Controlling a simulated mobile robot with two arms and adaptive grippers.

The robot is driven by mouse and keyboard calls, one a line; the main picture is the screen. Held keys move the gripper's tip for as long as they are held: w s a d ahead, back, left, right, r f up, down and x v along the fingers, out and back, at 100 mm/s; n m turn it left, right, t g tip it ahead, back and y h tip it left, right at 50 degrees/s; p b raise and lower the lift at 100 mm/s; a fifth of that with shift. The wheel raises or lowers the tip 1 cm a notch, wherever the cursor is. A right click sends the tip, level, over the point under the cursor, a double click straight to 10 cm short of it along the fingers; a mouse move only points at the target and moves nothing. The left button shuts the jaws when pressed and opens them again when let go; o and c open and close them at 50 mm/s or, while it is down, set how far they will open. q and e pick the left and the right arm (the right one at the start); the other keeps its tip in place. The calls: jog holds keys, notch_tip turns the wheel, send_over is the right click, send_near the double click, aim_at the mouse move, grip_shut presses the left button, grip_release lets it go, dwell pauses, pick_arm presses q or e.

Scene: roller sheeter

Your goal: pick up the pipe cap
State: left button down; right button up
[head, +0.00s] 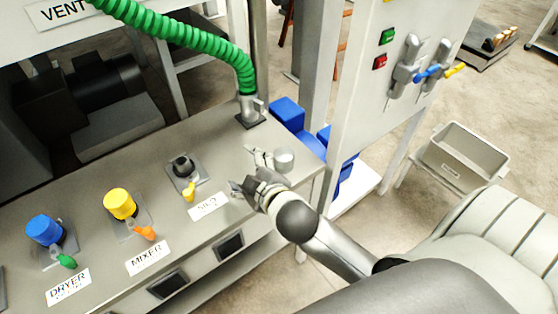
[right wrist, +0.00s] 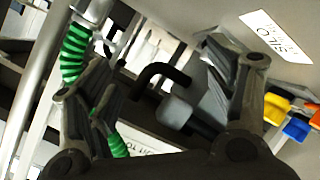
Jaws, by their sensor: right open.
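A light grey, round, cup-like piece (head: 284,160), which looks like the pipe cap, is near the right end of the grey bench (head: 110,228). My right gripper (head: 246,172) is open over the bench, just left of this piece, with its fingers pointing left and away from my arm. In the right wrist view the two fingers of my right gripper (right wrist: 168,100) are spread wide. A grey blocky piece (right wrist: 177,110) and a black hooked bar (right wrist: 160,76) show between them; I cannot tell whether they are touched. My left gripper is not in view.
Blue (head: 44,229), yellow (head: 119,203) and black (head: 183,167) fittings stand along the bench, beside labels. A green hose (head: 185,32) meets a metal pipe at the bench's back. A switch panel (head: 375,70) and a grey bin (head: 462,150) stand to the right.

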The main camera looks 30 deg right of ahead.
jog(key=w+a+r+n+t+y, duration=0.3)
jog(key=a+r+n+y, duration=0.15)
jog(key=r+n, duration=0.3)
jog(key=w+a+r+n+t+y, duration=0.35)
jog(key=a+r+n, duration=0.2)
jog(key=r, duration=0.25)
jog(key=s+a+r+n+g+y, duration=0.25)
jog(key=a+n+g+y, duration=0.45)
jog(key=n, duration=0.5)
jog(key=n+g+h, duration=1.3)
jog(key=n+h, duration=0.2)
jog(key=n, duration=0.6)
send_over(284, 153)
jog(key=f, duration=1.4)
jog(key=shift+s+f, duration=0.25)
jog(key=shift+f, duration=0.05)
jog(key=shift+d+f, duration=0.2)
jog(key=shift+f, duration=0.1)
notch_tip(284, 153, down, 5)
jog(key=shift+r+p, duration=0.2)
jog(key=shift+p, duration=0.3)
jog(key=shift+a+f+p, duration=0.15)
jog(key=shift+f+p, duration=0.15)
jog(key=shift+f, duration=0.3)
jog(key=f, duration=0.3)
jog(key=f+p, duration=0.1)
jog(key=shift+w+a+f, duration=0.1)
jog(key=shift+w+f, duration=0.05)
jog(key=shift+w, duration=0.1)
